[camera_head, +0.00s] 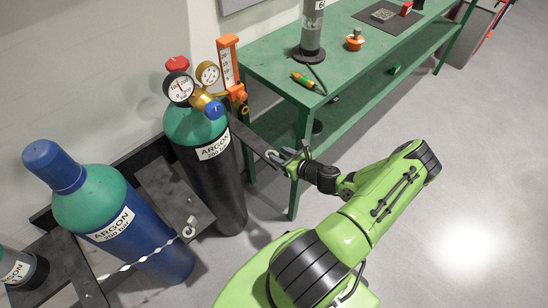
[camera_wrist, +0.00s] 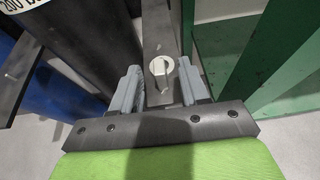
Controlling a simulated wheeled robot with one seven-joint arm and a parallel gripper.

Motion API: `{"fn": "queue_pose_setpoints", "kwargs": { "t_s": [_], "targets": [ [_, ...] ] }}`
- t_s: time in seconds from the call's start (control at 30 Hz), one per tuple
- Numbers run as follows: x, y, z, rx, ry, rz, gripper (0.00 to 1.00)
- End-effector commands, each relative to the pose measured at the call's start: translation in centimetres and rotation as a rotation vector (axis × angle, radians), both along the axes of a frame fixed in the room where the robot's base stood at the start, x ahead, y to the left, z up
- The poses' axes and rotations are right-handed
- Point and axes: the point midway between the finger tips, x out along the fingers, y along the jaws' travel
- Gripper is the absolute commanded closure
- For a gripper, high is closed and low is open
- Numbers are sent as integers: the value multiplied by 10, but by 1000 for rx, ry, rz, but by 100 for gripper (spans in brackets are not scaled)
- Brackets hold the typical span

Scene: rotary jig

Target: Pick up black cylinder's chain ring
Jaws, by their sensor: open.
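The black cylinder (camera_head: 217,190) stands upright in the rack, with a green shoulder and an ARGON label. Its dark body also shows at upper left in the wrist view (camera_wrist: 80,45). A pale grey ring (camera_wrist: 160,67) sits against the dark rack bar (camera_wrist: 160,25) in the wrist view. My gripper (camera_head: 289,157) is open beside the rack, to the right of the black cylinder. The ring lies between its two grey fingers in the wrist view, with a gap to each side. Whether the ring is deep between the fingers or just beyond them, I cannot tell.
The blue cylinder (camera_head: 151,235) stands at left with a pale chain (camera_head: 140,262) across it and a hook-like end (camera_head: 190,227). A gauge regulator (camera_head: 193,92) tops the black cylinder. The green workbench (camera_head: 350,62) and its leg (camera_head: 299,165) are close to my gripper.

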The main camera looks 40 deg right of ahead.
Motion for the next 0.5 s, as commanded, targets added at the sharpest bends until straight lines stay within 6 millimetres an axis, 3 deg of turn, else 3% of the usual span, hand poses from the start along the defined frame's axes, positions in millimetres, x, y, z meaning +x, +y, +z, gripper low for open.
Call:
{"fn": "queue_pose_setpoints", "kwargs": {
  "t_s": [0.13,0.37,0.5],
  "targets": [
    [23,1,-13,-2,0,3,55],
    [26,1,-12,-1,1,1,55],
    [26,1,-12,-1,1,1,74]
  ]
}}
